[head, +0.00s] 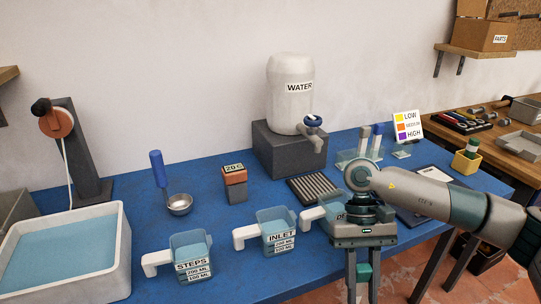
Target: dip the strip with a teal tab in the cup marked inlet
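The cup marked INLET (277,245) stands upright on the blue table with liquid in it, its white handle to the left. My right gripper (363,280) points down, to the right of this cup and apart from it, near the table's front edge. A teal tab (363,271) shows between its fingers, which appear closed on it; the strip below the tab is hard to make out. My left gripper is not in view.
The STEPS cup (191,266) stands left of INLET. Another cup (322,212) is partly hidden behind my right gripper. A clear rack (352,158) with strips, a WATER container (290,90) and a ladle (178,203) stand behind. A white basin (118,277) is at left.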

